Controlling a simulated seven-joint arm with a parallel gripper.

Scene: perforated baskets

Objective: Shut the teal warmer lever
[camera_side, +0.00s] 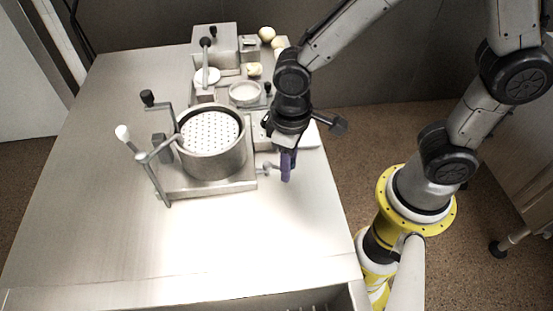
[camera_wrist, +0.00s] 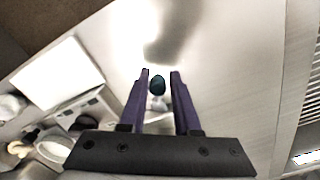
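The teal knob of the warmer lever (camera_wrist: 157,85) shows in the wrist view between my two purple fingers, with a small gap on each side. A pale piece of its stem lies just below the knob in that view. My gripper (camera_wrist: 160,73) is open around the knob and does not appear to touch it. In the side view my gripper (camera_side: 287,181) points down at the right of the steel basket unit. A short metal arm (camera_side: 268,167) reaches from the unit toward the fingers. The teal knob is hidden behind the fingers there.
A round pot with a perforated basket (camera_side: 211,133) stands left of my gripper. A white-knobbed lever (camera_side: 123,132) and a black-knobbed lever (camera_side: 148,98) rise beside it. More steel fixtures (camera_side: 214,42) and yellowish round items (camera_side: 267,34) lie behind. The front table is clear.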

